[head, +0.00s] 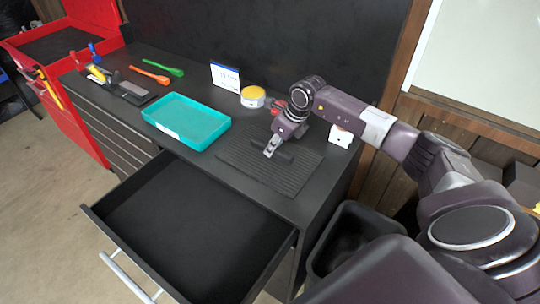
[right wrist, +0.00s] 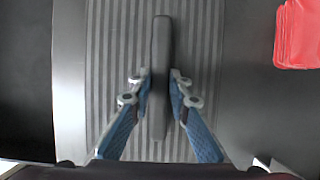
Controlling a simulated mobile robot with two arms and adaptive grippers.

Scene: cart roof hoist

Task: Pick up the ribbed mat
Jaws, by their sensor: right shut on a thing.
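The ribbed mat (head: 293,181) is dark grey and lies flat on the black worktop, near its right end. In the right wrist view the mat (right wrist: 108,60) shows its stripes, with a raised dark bar (right wrist: 162,50) along its middle. My right gripper (head: 270,152) is over the mat, pointing down. In the right wrist view its fingers (right wrist: 161,80) are shut on the bar, one on each side. The mat seems to rest on the worktop; I see no clear gap under it. My left gripper is not in view.
A teal tray (head: 187,137) lies left of the mat. A yellow-topped tin (head: 253,98), a small sign (head: 225,77) and a red object (head: 279,107) stand behind. An empty drawer (head: 195,232) is open below. A black bin (head: 350,238) stands at the right.

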